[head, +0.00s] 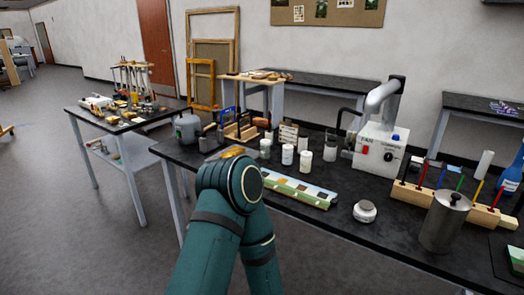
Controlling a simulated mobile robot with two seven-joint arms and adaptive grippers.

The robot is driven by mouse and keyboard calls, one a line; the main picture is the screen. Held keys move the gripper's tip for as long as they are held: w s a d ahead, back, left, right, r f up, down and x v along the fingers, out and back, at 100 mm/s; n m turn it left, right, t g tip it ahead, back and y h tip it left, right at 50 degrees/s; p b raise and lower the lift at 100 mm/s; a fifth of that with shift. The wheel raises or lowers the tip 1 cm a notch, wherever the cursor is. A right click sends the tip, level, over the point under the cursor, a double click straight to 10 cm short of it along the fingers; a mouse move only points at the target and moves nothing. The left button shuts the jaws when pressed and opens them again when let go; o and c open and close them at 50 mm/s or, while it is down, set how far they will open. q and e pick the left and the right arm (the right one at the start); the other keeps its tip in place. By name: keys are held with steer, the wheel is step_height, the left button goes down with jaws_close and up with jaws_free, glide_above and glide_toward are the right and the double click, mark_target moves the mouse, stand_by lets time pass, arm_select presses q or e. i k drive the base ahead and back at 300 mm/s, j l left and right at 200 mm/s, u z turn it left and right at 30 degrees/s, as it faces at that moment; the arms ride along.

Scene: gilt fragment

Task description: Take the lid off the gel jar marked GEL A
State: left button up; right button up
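Several small pale jars stand on the dark-topped workbench: one (287,155), one beside it (305,161), one to the left (265,149) and one further right (330,150). A squat white jar with a greyish top (365,212) stands apart near the front edge. The writing on all of them is too small to read, so I cannot tell which is marked GEL A. A teal arm of mine rises at the bottom centre and covers part of the bench's front left. Neither gripper shows in the head view.
A long patterned strip (298,191) lies in front of the jars. A metal canister (445,219) stands front right, before a wooden rack of coloured tools (412,193). A white machine with a pipe (381,150) stands behind. Bare bench surrounds the squat jar.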

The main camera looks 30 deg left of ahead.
mark_target(264, 152)
steer(key=i+j, duration=0.1)
steer(key=j, duration=0.3)
steer(key=i+j, duration=0.15)
steer(key=j, duration=0.25)
steer(key=i+j, duration=0.1)
steer(key=j, duration=0.3)
steer(key=i+j, duration=0.1)
steer(key=j, duration=0.25)
steer(key=i+j, duration=0.15)
steer(key=j, duration=0.25)
